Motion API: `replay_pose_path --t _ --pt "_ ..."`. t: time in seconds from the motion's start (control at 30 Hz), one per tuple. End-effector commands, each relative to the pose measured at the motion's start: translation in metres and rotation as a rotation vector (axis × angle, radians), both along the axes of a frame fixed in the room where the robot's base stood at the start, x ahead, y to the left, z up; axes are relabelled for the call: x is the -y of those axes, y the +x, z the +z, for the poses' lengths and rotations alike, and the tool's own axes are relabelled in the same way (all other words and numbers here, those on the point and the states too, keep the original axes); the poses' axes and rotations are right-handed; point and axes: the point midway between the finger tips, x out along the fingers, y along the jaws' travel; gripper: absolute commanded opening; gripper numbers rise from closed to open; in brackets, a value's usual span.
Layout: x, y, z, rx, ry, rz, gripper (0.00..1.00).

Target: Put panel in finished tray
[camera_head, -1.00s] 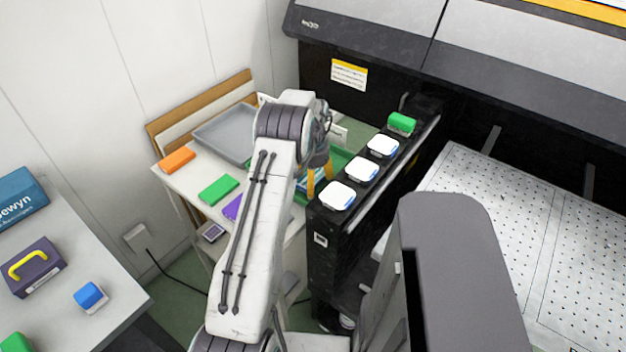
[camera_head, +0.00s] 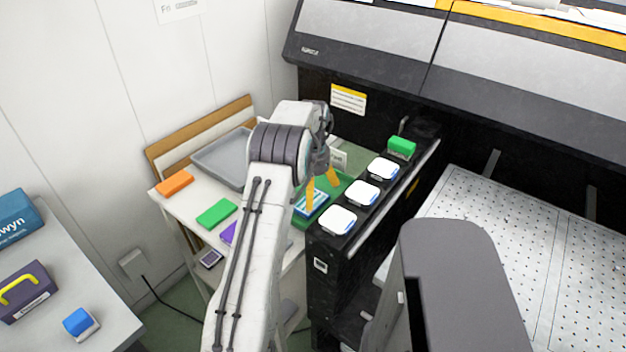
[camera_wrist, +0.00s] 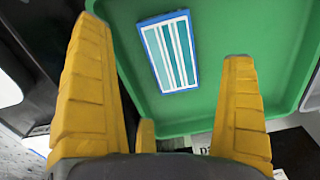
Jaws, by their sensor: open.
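The panel (camera_wrist: 169,52), a flat blue and white striped rectangle, lies in the green tray (camera_wrist: 215,112) in the wrist view. In the head view the panel (camera_head: 311,203) shows in the green tray (camera_head: 303,224), partly behind my gripper. My gripper (camera_head: 322,191) has yellow fingers and is open and empty above the tray. In the wrist view the fingers of my gripper (camera_wrist: 165,75) are wide apart, and the panel shows between and beyond them, touching neither. I cannot read a label saying which tray is the finished one.
A grey tray (camera_head: 222,158) stands at the back of the white table. Orange (camera_head: 174,183) and green (camera_head: 216,212) blocks lie on that table. The black printer station with white-capped bottles (camera_head: 338,219) stands close to the right of the green tray.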

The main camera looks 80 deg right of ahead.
Motion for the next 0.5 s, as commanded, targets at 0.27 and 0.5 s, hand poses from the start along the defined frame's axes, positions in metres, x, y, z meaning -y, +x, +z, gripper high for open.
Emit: replay_pose_path --t 0.27,0.5 --pt "0.000 -0.001 0.042 -0.001 -0.003 0.000 1.00" --pt "0.000 -0.001 0.062 0.000 0.000 0.000 1.00"
